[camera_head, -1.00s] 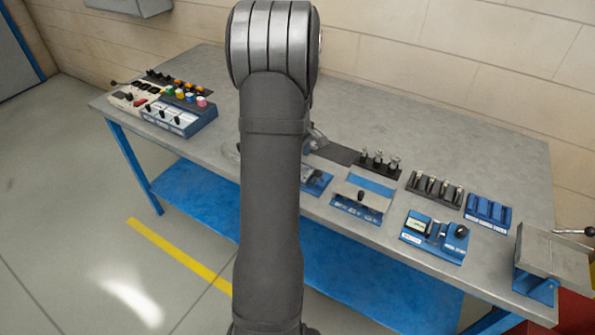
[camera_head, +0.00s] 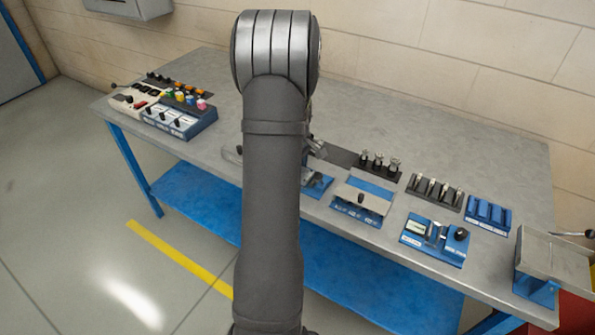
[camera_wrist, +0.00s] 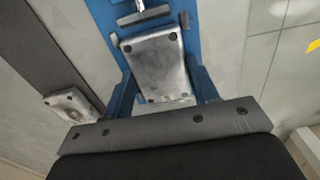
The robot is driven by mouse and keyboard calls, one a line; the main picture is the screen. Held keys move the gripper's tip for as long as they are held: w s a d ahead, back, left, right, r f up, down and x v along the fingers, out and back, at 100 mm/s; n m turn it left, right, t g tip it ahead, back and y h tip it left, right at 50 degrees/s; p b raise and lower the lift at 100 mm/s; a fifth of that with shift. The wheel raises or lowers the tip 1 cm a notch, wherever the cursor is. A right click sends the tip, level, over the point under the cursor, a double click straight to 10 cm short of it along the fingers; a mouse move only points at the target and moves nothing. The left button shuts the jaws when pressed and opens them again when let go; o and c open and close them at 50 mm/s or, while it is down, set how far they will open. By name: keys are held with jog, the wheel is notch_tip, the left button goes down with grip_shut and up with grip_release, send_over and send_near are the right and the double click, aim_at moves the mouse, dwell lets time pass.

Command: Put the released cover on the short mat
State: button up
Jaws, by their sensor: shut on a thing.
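In the wrist view the grey metal cover (camera_wrist: 155,62), a flat plate with dark screws at its corners, lies between the two blue fingers of my gripper (camera_wrist: 163,82). My gripper is shut on it. A blue base with a metal fitting (camera_wrist: 140,14) shows just beyond the cover; I cannot tell whether the two touch. A dark mat (camera_wrist: 42,45) runs along the left of the wrist view. In the head view a dark mat (camera_head: 342,156) shows beside my arm, which hides my gripper and the held cover. I cannot tell which mat is the short one.
A second grey plate with screws (camera_wrist: 72,105) lies at the left in the wrist view. Blue devices (camera_head: 435,240), a dark rack (camera_head: 436,191) and a blue rack (camera_head: 488,212) stand on the bench's right. Control boxes (camera_head: 178,120) stand at the left. The back bench (camera_head: 450,150) is clear.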

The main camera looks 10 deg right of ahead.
aim_at(340, 156)
notch_tip(340, 156, up, 9)
jog(key=s+d, duration=0.2)
jog(key=d, duration=0.8)
jog(key=s+d+r, duration=0.1)
jog(key=s+d, duration=0.1)
jog(key=d, duration=0.9)
jog(key=shift+d+r, duration=0.25)
jog(key=shift+r, duration=0.05)
jog(key=w+a+f, duration=0.1)
jog(key=w+f, duration=0.1)
jog(key=w, duration=0.1)
jog(key=w+a+f, duration=0.2)
jog(key=w, duration=0.1)
jog(key=w+a+f, duration=0.2)
jog(key=w, duration=0.1)
jog(key=shift+w+a+f, duration=0.15)
jog(key=shift+w+f, duration=0.2)
jog(key=shift+f, duration=0.05)
jog(key=shift+c, duration=0.5)
jog(key=shift+f, duration=2.05)
jog(key=o, duration=1.2)
jog(key=shift+f, duration=0.1)
jog(key=shift+c, duration=0.2)
